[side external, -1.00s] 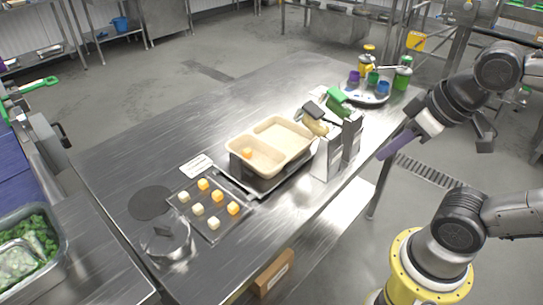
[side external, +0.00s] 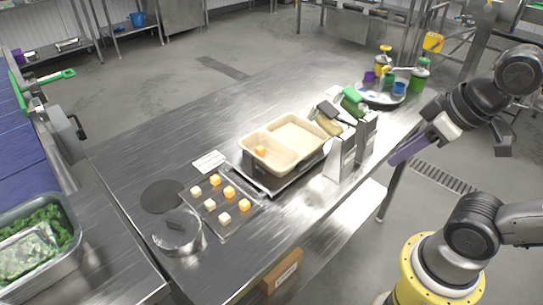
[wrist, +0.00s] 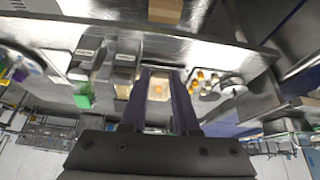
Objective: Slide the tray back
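The tray also shows in the wrist view (wrist: 158,99), between the fingers in the picture. My gripper (side external: 396,158) is in the air to the right of the tray, apart from it. In the wrist view its two purple fingers (wrist: 160,70) stand apart with nothing held between them.
A round metal lidded pot (side external: 176,236) stands at the front left. Grey upright holders (side external: 346,157) with green- and yellow-handled tools stand close right of the tray. The table behind the tray is clear.

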